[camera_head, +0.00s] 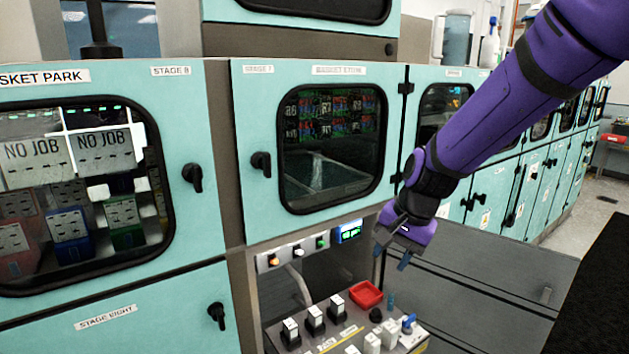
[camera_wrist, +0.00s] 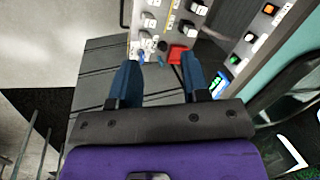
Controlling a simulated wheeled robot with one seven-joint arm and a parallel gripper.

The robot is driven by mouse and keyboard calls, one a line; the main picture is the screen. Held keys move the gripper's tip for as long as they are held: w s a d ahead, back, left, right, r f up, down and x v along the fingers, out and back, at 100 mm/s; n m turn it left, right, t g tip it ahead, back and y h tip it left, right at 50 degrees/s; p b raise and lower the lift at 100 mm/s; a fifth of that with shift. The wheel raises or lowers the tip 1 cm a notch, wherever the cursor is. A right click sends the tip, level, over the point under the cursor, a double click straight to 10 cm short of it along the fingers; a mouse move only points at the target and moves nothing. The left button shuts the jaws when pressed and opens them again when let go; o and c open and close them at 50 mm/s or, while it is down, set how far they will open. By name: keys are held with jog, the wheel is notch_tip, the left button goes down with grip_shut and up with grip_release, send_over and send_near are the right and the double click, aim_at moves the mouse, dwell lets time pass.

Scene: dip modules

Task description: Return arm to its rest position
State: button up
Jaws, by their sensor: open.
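My gripper (camera_head: 393,249) hangs at the end of my purple arm, right of the open bay under the Stage 7 door (camera_head: 332,145). Its two blue fingers are apart with nothing between them. In the wrist view my gripper (camera_wrist: 160,85) shows its fingers spread, with the control panel (camera_wrist: 165,25) beyond them. In the head view the panel (camera_head: 340,335) lies below and to the left of the gripper, apart from it. My arm reaches in from the upper right corner.
A red tray (camera_head: 367,294) and several white-capped switches sit on the panel. A row of lit buttons (camera_head: 297,250) and a small display (camera_head: 348,231) are left of the gripper. Teal cabinets with black handles line the back. A dark surface (camera_head: 597,290) is at lower right.

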jog(key=s+d+r+n+t+h, duration=0.1)
jog(key=s+d+r+n, duration=0.1)
jog(key=s+d+r, duration=0.3)
jog(key=s+d+r+n+t+h, duration=0.1)
jog(key=s+d+r, duration=0.3)
jog(key=s, duration=0.6)
jog(key=s+d+r+n+t, duration=0.1)
jog(key=s+d+r+n, duration=0.2)
jog(key=s+d+r, duration=0.2)
jog(key=s+d, duration=0.1)
jog(key=s, duration=0.1)
jog(key=shift+s+d+r+t+h, duration=0.25)
jog(key=shift+s+r+t+h, duration=0.05)
jog(key=shift+r+t+h, duration=0.1)
jog(key=shift+w, duration=0.1)
